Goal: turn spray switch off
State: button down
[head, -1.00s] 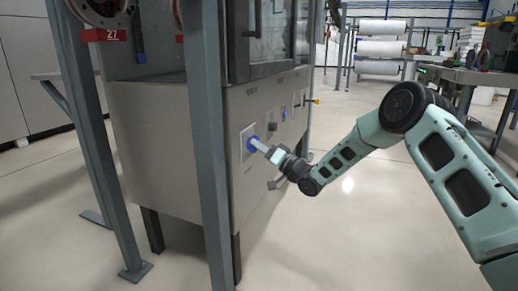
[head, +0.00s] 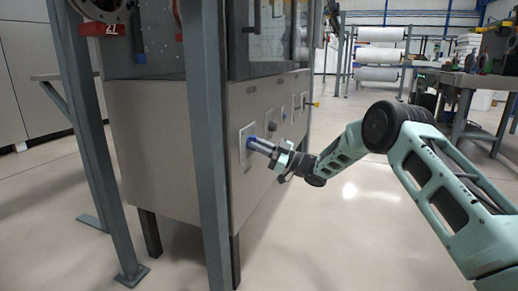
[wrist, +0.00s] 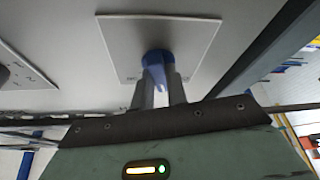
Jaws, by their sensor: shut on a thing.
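The spray switch is a blue knob (wrist: 155,62) on a light square plate (wrist: 195,32), mounted on the front panel of the grey cabinet. In the head view the blue knob (head: 250,142) shows at the tip of my gripper (head: 262,145). In the wrist view my gripper's two grey fingers (wrist: 160,85) stand on either side of the knob, shut on it. The fingers hide part of the knob, and markings at the plate's lower edge are too small to read.
The grey cabinet (head: 160,150) has other small controls (head: 284,113) farther along its panel. A grey steel post (head: 207,150) stands in front of the cabinet. A workbench (head: 470,85) is at the back right. The floor right of the cabinet is clear.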

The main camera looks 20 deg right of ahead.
jog(key=n+g, duration=0.1)
jog(key=n, duration=0.2)
jog(key=n+g, duration=0.2)
jog(key=n, duration=0.2)
jog(key=shift+d+f+g+y+b, duration=0.1)
jog(key=shift+g+y+b, duration=0.2)
jog(key=shift+n, duration=0.5)
jog(key=c, duration=1.4)
grip_release()
jog(key=p+v, duration=0.6)
jog(key=v, duration=1.1)
jog(key=shift+d, duration=0.25)
